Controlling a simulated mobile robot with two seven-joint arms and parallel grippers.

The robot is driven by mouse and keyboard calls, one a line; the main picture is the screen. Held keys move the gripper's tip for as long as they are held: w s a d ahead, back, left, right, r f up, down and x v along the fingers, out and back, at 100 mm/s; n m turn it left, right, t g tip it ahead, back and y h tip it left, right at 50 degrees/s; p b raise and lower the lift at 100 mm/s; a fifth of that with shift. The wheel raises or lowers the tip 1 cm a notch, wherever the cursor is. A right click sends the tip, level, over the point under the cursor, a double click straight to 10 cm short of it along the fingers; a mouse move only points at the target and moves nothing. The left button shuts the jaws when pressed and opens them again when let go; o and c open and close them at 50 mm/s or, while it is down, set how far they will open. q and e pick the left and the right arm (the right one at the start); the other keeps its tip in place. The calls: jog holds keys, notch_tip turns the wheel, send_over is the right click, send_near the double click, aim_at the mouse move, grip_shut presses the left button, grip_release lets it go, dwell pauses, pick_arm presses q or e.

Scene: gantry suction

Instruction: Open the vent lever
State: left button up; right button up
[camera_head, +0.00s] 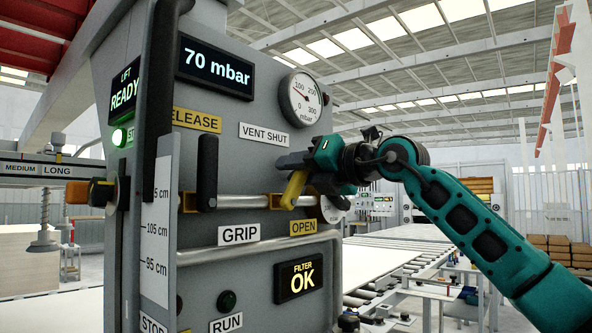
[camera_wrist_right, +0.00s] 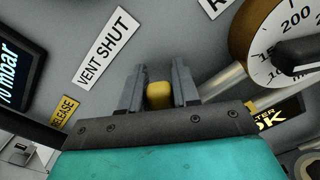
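The vent lever (camera_head: 293,190) is a short yellow handle on the grey control panel, below the "VENT SHUT" label (camera_head: 264,133) and up-left of the yellow "OPEN" label (camera_head: 303,227). It slants down to the left. My right gripper (camera_head: 296,160) is at the lever, its arm coming in from the right. The lever's upper end is hidden by the gripper in the head view. My left gripper is not in view.
A black upright handle (camera_head: 207,172) stands left of the lever, between the "RELEASE" and "GRIP" labels. A pressure gauge (camera_head: 301,99) sits above the gripper. The display (camera_head: 215,62) reads 70 mbar. A metal rail (camera_head: 240,202) crosses the panel. A roller conveyor (camera_head: 400,265) lies at the right.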

jog(key=o, duration=0.3)
jog(key=shift+o, duration=0.2)
jog(key=b+v, duration=0.2)
jog(key=v, duration=1.1)
jog(key=shift+c, duration=0.2)
